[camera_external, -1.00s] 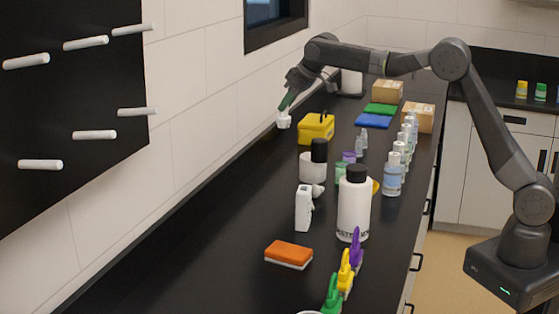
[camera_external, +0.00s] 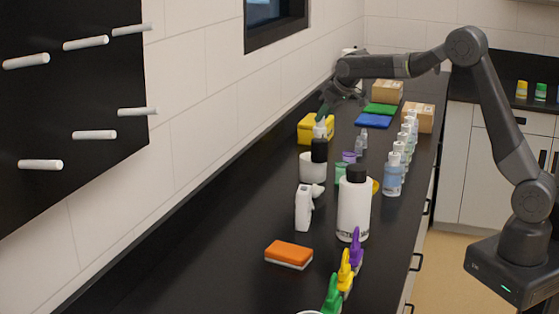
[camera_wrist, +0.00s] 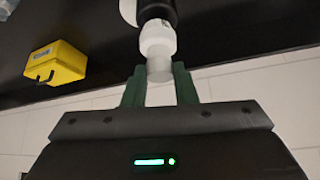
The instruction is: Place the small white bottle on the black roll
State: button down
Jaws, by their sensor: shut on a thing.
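The small white bottle (camera_external: 320,130) is between the green fingers of my gripper (camera_external: 325,112). In the wrist view the bottle (camera_wrist: 158,42) has a white part toward the roll and a paler, translucent part between the fingertips (camera_wrist: 160,86). My gripper is shut on it. The black roll (camera_external: 319,152) stands upright at the white cylinder (camera_external: 311,170). The bottle appears directly above the roll's top in the external view. In the wrist view the roll (camera_wrist: 154,10) shows just beyond the bottle. I cannot tell whether they touch.
A yellow box (camera_external: 312,130) stands close behind the bottle. A large white bottle with a black cap (camera_external: 354,205) and a white spray bottle (camera_external: 303,207) stand nearer the camera. A row of clear bottles (camera_external: 394,172) is to the right. The counter's left side is clear.

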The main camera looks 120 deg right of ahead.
jog(key=shift+f, duration=1)
jog(key=shift+f, duration=0.15)
jog(key=c, duration=1.2)
grip_release()
jog(key=shift+o, duration=0.2)
jog(key=shift+a+r, duration=0.1)
jog(key=shift+r, duration=0.35)
jog(key=b+v, duration=0.1)
jog(key=v, duration=1)
jog(key=shift+r+b, duration=0.2)
jog(key=shift+b, duration=0.2)
jog(key=shift+o, duration=0.4)
